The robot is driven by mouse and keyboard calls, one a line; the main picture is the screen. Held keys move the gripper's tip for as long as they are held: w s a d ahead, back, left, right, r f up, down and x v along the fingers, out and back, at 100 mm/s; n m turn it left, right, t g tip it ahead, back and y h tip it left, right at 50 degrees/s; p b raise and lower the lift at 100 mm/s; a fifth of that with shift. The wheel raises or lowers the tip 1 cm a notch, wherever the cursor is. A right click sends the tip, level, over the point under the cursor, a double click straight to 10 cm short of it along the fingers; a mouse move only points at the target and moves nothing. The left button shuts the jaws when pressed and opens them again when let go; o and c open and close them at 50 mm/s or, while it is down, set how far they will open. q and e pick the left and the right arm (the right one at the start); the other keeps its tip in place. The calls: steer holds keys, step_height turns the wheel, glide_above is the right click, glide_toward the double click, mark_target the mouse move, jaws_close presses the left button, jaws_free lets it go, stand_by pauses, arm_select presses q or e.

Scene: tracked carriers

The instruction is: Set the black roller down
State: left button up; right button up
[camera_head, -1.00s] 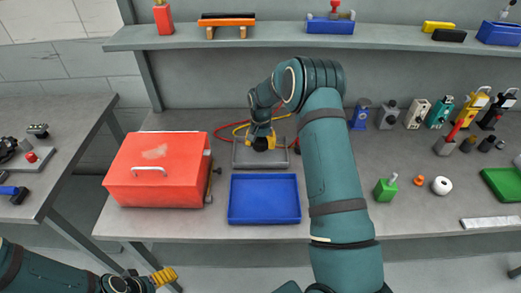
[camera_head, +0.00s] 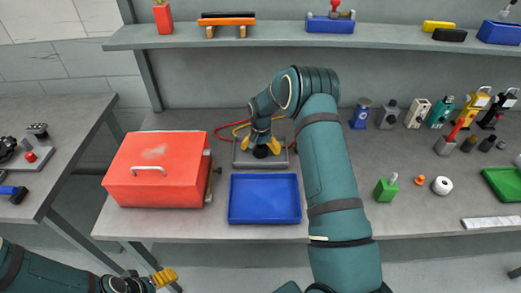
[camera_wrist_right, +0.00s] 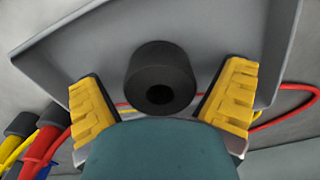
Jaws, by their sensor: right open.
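The black roller (camera_wrist_right: 160,78) stands in a grey tray (camera_wrist_right: 75,50), its round end with a dark hole facing the right wrist camera. In the head view the roller (camera_head: 261,152) shows small between the yellow fingertips, on the grey tray (camera_head: 241,159) behind the blue tray. My right gripper (camera_wrist_right: 165,100) is open around the roller, with a gap on each side between roller and yellow fingers. It also shows in the head view (camera_head: 261,147). My left gripper (camera_head: 164,277) is at the bottom left, away from the roller; its yellow fingers look close together, but their opening is unclear.
An empty blue tray (camera_head: 264,217) lies in front of the grey tray. A red toolbox (camera_head: 158,185) stands to the left. Red and yellow cables (camera_head: 229,127) run behind the grey tray. A green block (camera_head: 386,190) and several tools stand to the right.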

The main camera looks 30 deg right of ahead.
steer(key=shift+r, duration=0.1)
step_height(320, 180, up, 12)
steer(key=shift+p, duration=0.45)
stand_by(0.5)
